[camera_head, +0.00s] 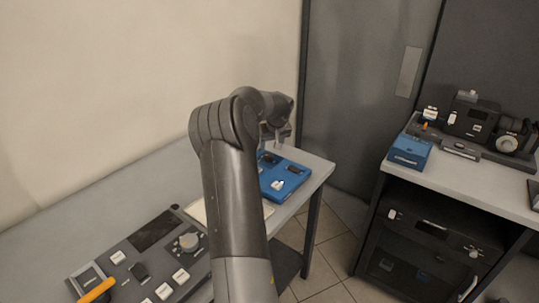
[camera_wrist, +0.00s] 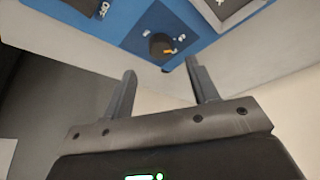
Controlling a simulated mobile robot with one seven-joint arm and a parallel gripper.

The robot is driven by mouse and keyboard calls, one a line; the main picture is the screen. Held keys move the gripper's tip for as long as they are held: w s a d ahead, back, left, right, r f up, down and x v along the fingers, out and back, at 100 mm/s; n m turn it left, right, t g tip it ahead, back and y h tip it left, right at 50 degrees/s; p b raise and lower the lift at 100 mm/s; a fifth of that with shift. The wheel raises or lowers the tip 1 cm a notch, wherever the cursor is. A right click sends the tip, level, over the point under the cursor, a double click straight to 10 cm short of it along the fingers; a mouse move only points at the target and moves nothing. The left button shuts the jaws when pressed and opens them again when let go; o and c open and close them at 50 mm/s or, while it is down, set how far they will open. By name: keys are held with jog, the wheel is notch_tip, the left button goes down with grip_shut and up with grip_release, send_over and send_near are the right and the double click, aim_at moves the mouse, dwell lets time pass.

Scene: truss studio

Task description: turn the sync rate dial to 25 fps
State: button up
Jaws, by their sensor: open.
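In the wrist view a small round black dial (camera_wrist: 160,44) with an orange mark sits on a dark blue square patch of a blue panel (camera_wrist: 113,27). Small white marks beside it are too small to read, so I cannot tell its setting. My gripper (camera_wrist: 160,66) is open and empty. Its fingertips point toward the panel and appear short of the dial. In the head view my gripper (camera_head: 277,138) is over the blue panel (camera_head: 270,190) at the table's right end. My arm hides part of this panel, and the dial cannot be made out there.
A grey console (camera_head: 150,262) with a round knob (camera_head: 188,242), white buttons and an orange handle (camera_head: 97,291) lies at the lower left. A bench (camera_head: 465,182) with devices and a blue box (camera_head: 409,151) stands at right. Floor (camera_head: 335,235) is clear between.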

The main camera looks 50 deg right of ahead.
aim_at(268, 156)
jog(key=x, duration=0.6)
jog(key=shift+w+d+f, duration=0.1)
jog(key=shift+w+f, duration=0.1)
jog(key=shift+f, duration=0.05)
jog(key=shift+c, duration=0.5)
jog(key=c, duration=0.9)
jog(key=shift+m, duration=0.3)
jog(key=m+g+h, duration=0.1)
jog(key=m, duration=0.2)
jog(key=shift+w+m, duration=0.15)
jog(key=shift+m, duration=0.15)
jog(key=m+g, duration=0.1)
jog(key=m, duration=0.1)
jog(key=m+g+h, duration=0.1)
jog(key=m, duration=0.2)
jog(key=shift+w+a, duration=0.2)
jog(key=shift+m, duration=0.4)
